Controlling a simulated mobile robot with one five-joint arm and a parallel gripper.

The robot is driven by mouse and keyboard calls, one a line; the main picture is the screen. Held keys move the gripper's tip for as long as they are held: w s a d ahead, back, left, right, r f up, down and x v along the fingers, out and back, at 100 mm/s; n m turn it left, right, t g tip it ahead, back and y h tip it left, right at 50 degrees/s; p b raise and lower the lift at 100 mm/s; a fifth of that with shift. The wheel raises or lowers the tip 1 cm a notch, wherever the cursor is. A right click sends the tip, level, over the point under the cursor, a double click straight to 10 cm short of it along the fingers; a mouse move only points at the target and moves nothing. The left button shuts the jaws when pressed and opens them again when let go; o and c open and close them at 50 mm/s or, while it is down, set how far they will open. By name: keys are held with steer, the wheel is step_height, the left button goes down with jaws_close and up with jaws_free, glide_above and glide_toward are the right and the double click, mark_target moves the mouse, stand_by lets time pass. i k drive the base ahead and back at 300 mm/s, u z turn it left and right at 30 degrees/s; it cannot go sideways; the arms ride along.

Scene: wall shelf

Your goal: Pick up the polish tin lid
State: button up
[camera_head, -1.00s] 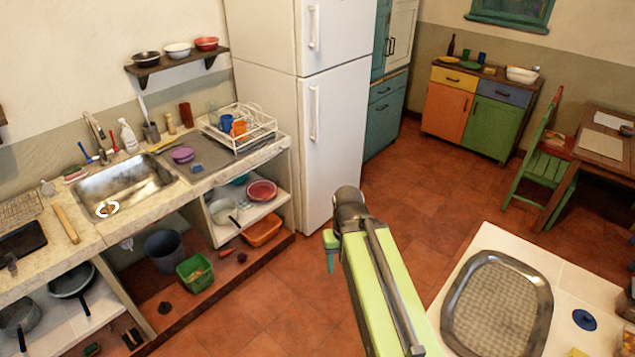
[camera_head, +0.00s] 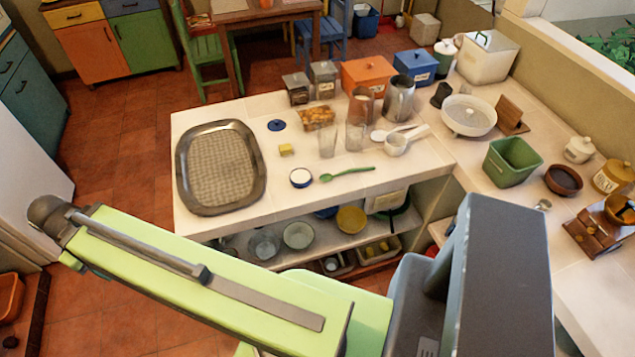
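A small dark blue round lid (camera_head: 277,125), which looks like the polish tin lid, lies flat on the white counter, right of the large metal tray. An open round tin (camera_head: 301,177) with a blue rim and pale contents stands nearer the counter's front edge, apart from the lid. My lime-green arm reaches across the lower left of the view, on the near side of the counter and well short of the lid. Its far end is a dark joint; no gripper fingers can be made out.
The metal tray (camera_head: 221,165) fills the counter's left end. A yellow block (camera_head: 286,149), a green spoon (camera_head: 347,173), clear glasses (camera_head: 327,140) and a loaf-like item (camera_head: 317,117) lie around the lid. Canisters (camera_head: 296,88) stand behind. Shelves with bowls are below the counter.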

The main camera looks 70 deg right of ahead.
mark_target(276, 124)
steer(key=u, duration=0.15)
steer(key=k, duration=0.15)
steer(key=z, duration=2.95)
steer(key=k, duration=0.85)
steer(key=u, duration=0.65)
steer(key=i, duration=1)
steer(key=z, duration=0.05)
